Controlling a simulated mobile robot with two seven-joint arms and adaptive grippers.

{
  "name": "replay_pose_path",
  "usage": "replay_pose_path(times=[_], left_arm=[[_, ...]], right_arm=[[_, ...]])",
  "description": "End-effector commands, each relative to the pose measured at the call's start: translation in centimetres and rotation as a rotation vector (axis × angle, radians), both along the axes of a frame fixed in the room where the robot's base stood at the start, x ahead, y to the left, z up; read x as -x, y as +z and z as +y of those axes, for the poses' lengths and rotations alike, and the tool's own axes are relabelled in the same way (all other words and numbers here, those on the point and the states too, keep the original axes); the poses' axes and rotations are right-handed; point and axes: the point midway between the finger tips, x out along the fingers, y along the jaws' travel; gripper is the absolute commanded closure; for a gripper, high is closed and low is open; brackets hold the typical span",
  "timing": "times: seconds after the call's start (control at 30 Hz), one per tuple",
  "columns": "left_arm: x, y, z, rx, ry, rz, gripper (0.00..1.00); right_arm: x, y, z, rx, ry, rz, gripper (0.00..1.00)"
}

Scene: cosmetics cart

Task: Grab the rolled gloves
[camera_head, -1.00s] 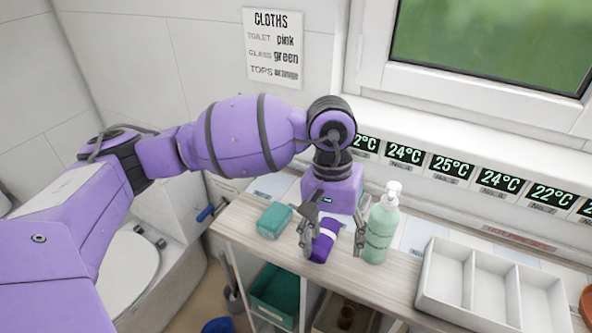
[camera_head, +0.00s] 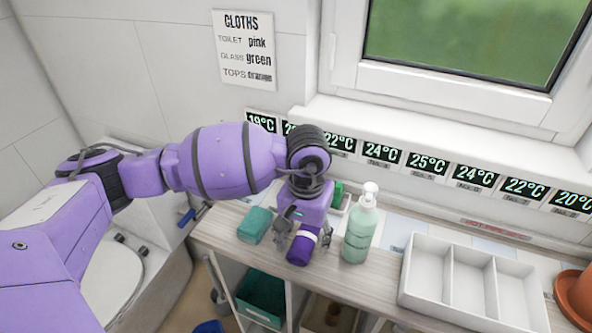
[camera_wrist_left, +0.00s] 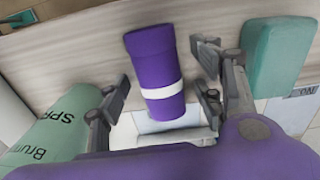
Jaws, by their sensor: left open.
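The rolled gloves, a purple roll with a white band (camera_head: 299,250), lie on the wooden cart top, between a teal block and a green pump bottle. My left gripper (camera_head: 302,238) is above them, open, with a finger on either side. The gripper body hides their back part in the head view. In the left wrist view the roll (camera_wrist_left: 153,62) is between the open fingers (camera_wrist_left: 160,90), with a gap on both sides. My right gripper is not in view.
The pump bottle (camera_head: 359,226) stands close to the right of the gripper. The teal block (camera_head: 254,225) is close on the left. A white compartment tray (camera_head: 405,283) and a terracotta pot (camera_head: 577,292) are farther right. The window wall is behind.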

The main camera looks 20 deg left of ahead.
Motion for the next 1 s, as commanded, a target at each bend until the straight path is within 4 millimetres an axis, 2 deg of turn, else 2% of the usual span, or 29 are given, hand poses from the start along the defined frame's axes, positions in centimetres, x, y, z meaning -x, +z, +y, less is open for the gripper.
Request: replay_pose_path(times=[0.1,0.47,0.77,0.87,1.0], left_arm=[[-0.1,0.1,0.0,0.001,0.0,-0.002,0.4],[-0.1,0.1,-0.1,0.001,0.0,-0.002,0.88],[-0.1,0.4,-0.1,0.001,0.0,-0.003,0.88],[-0.2,1.0,-0.1,0.002,0.0,-0.005,0.88],[-0.2,2.8,-0.1,0.002,-0.002,-0.006,0.88]], right_arm=[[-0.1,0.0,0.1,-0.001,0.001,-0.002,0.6],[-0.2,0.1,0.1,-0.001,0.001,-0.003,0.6],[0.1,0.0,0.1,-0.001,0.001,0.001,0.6],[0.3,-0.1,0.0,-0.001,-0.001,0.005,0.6],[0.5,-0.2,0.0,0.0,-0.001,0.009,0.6]])
